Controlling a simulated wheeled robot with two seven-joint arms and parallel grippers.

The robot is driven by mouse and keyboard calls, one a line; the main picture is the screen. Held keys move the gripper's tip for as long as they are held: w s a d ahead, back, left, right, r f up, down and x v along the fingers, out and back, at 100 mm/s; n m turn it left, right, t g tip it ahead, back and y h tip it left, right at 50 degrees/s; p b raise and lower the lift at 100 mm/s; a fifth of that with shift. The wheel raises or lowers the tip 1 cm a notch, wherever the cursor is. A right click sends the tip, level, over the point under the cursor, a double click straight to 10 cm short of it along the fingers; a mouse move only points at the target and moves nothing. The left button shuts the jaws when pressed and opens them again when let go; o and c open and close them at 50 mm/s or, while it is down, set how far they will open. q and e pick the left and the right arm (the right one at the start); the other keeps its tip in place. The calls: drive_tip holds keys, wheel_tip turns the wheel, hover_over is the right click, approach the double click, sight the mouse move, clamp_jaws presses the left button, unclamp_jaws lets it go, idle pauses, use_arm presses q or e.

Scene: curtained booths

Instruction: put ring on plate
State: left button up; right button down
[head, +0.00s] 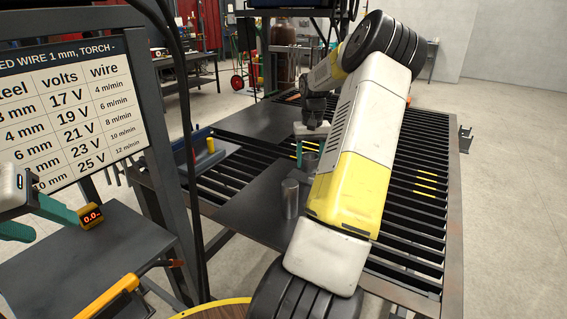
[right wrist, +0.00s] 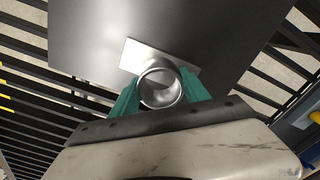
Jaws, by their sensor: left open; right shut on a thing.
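My right gripper (right wrist: 160,92) is shut on a short, shiny metal ring (right wrist: 143,88) in the right wrist view, with one teal finger on each side. Beyond the ring lies a small light-grey plate (right wrist: 132,55), on a larger dark sheet (right wrist: 85,30). The ring overlaps the plate's near edge in this view; I cannot tell whether they touch. In the head view my right gripper (head: 309,150) is over the slatted table, and the ring is hard to make out. My left gripper (head: 42,222) is open and empty at the left edge.
A metal cylinder (head: 290,199) stands on the near dark sheet (head: 252,207) of the slatted table (head: 425,215). A blue tray (head: 222,158) with a yellow piece (head: 210,145) lies left. A sign (head: 75,110) and hanging cables (head: 188,130) stand at left.

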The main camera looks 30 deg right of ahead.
drive_tip(key=shift+f, duration=1.7)
drive_tip(key=shift+f, duration=0.1)
drive_tip(key=c, duration=0.6)
unclamp_jaws()
drive_tip(key=shift+o, duration=0.2)
